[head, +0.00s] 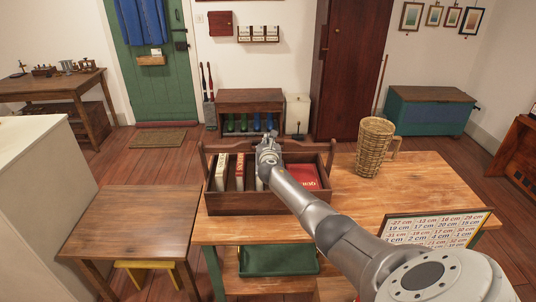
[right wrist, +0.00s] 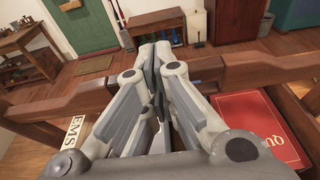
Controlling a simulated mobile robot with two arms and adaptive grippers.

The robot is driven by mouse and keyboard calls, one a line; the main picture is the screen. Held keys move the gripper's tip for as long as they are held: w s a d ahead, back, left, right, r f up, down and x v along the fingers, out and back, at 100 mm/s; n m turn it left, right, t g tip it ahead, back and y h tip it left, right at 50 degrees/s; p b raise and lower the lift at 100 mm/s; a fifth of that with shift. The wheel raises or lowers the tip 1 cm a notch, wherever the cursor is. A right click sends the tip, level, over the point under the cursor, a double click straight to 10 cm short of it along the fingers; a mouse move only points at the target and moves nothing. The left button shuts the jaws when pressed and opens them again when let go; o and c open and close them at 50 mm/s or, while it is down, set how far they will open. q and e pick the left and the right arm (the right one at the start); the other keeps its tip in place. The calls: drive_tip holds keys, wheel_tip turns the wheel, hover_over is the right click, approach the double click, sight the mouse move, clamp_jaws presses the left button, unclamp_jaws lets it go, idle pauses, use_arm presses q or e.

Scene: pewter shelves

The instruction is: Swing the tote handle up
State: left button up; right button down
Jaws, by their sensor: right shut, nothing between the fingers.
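The tote is a dark wooden open box (head: 240,203) on the near-left part of the wooden table. It holds several upright books on the left and a red book (head: 303,177) lying on the right. Its handle, a wooden bar (head: 306,147), runs across the tote's far side, with side arms at both ends; its exact tilt is hard to tell. My right gripper (head: 268,142) reaches over the tote to the middle of the bar. In the right wrist view its fingers (right wrist: 153,52) are shut and empty, overlapping the bar (right wrist: 262,74); contact is unclear. My left gripper is out of view.
A wicker basket (head: 374,148) stands right of the tote. A framed number sign (head: 432,229) stands at the table's near right. A lower side table (head: 135,222) is at left, and a low shoe shelf (head: 250,98) stands beyond.

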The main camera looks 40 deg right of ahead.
drive_tip(key=shift+w+d+r+b, duration=0.2)
drive_tip(key=shift+w+d+b, duration=0.15)
drive_tip(key=shift+w+d, duration=0.3)
drive_tip(key=shift+a, duration=0.1)
drive_tip(key=v, duration=1.2)
idle(0.6)
drive_tip(key=shift+f, duration=0.15)
